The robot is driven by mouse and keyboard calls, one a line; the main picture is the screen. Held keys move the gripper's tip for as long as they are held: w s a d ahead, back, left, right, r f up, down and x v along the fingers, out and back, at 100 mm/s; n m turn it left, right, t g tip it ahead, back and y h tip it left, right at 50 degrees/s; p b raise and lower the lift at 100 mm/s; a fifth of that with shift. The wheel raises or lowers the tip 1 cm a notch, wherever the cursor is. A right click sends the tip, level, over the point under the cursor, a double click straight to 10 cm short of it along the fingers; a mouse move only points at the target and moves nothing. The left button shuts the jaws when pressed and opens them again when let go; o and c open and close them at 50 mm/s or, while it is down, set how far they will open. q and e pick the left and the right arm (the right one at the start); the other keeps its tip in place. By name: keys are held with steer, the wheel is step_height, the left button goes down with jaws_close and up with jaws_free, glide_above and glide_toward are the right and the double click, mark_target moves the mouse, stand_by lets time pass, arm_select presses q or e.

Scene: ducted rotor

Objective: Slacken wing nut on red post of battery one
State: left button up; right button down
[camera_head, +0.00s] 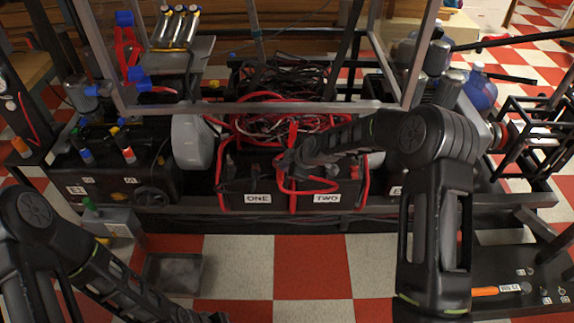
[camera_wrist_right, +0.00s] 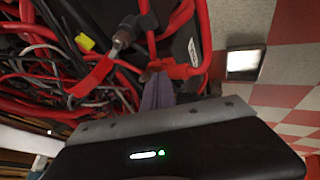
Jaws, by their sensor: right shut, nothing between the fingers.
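Battery one (camera_head: 240,186) is a black block in the middle of the frame, with the label ONE on its front. Red cables run over its top. My right gripper (camera_head: 284,164) reaches in from the right to the top of the batteries, near the side of battery one towards TWO. In the right wrist view its fingers (camera_wrist_right: 158,92) are shut and empty, with tips close to a red cable clamp (camera_wrist_right: 178,69); I cannot tell whether they touch. A wing nut cannot be made out clearly. My left gripper (camera_head: 205,317) is partly visible at the bottom edge, its opening unclear.
Battery two (camera_head: 340,186) stands right beside it. Tangled red and black cables (camera_head: 275,115) lie behind. A metal frame bar (camera_head: 250,107) crosses above. A grey tray (camera_head: 173,273) lies on the checkered floor at left. An orange-handled tool (camera_head: 497,290) is at lower right.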

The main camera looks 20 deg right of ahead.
steer(key=shift+w+d, duration=0.1)
steer(key=shift+w, duration=0.5)
steer(key=shift+d+n+b, duration=0.15)
steer(key=shift+n+b, duration=0.25)
steer(key=shift+b, duration=0.2)
steer(key=shift+w+d+y+b, duration=0.1)
steer(key=shift+y+b, duration=0.2)
steer(key=shift+b, duration=0.15)
